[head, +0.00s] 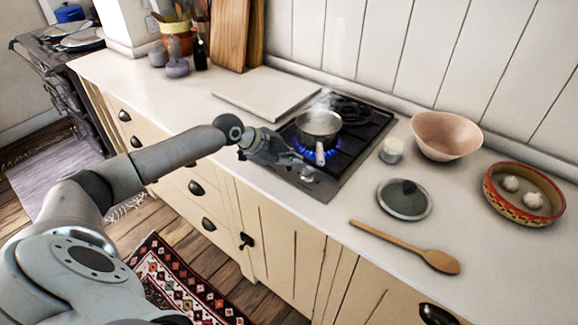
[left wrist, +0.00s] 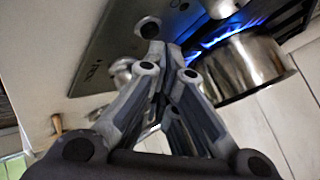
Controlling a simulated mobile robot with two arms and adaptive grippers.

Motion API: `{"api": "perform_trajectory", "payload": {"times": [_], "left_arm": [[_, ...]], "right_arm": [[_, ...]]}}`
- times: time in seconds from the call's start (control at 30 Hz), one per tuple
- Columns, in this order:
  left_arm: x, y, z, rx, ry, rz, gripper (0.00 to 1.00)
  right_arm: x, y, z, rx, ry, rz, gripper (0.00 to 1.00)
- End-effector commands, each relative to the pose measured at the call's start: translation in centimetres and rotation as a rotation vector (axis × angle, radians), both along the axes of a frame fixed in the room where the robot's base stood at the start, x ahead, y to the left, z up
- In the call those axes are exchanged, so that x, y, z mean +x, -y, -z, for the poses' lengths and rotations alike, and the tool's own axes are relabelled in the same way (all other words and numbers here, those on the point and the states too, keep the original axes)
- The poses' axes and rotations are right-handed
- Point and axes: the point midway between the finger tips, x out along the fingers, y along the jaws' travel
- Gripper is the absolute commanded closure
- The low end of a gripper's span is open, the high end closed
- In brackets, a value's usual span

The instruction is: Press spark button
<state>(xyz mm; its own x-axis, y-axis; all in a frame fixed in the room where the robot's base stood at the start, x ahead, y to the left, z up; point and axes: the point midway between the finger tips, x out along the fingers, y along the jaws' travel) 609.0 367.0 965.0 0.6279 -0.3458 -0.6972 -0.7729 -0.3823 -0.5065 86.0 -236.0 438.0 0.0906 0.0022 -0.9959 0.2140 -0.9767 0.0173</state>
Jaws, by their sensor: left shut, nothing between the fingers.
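The gas hob (head: 322,187) is set into the counter, with a blue flame burning under a steaming metal saucepan (head: 318,122). My left gripper (head: 296,158) is over the hob's front left part, fingers together and empty. In the left wrist view the closed fingertips (left wrist: 172,52) are close to a small round dark button with a metal rim (left wrist: 148,27) on the steel panel; I cannot tell whether they touch it. A metal knob (left wrist: 122,70) is partly hidden behind the fingers. In the head view a knob (head: 307,175) shows in front of the gripper. My right gripper is out of view.
The saucepan's handle (head: 320,156) points to the front, close to my left gripper. A white board (head: 265,92) lies left of the hob. A small jar (head: 391,150), a glass lid (head: 404,200), a wooden spoon (head: 410,247) and two bowls (head: 446,135) (head: 520,205) are on the right.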

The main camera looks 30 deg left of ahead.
Motion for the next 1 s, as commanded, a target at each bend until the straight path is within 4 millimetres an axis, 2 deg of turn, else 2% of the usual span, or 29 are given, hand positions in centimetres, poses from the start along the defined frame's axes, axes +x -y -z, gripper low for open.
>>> {"api": "perform_trajectory", "payload": {"times": [0.6,1.0], "left_arm": [[0.0,0.0,-5.9,0.001,0.001,0.0,1.0],[0.0,0.0,-5.9,0.0,0.001,-0.001,1.0]], "right_arm": [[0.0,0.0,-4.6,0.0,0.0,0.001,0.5],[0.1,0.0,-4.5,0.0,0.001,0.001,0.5]]}}
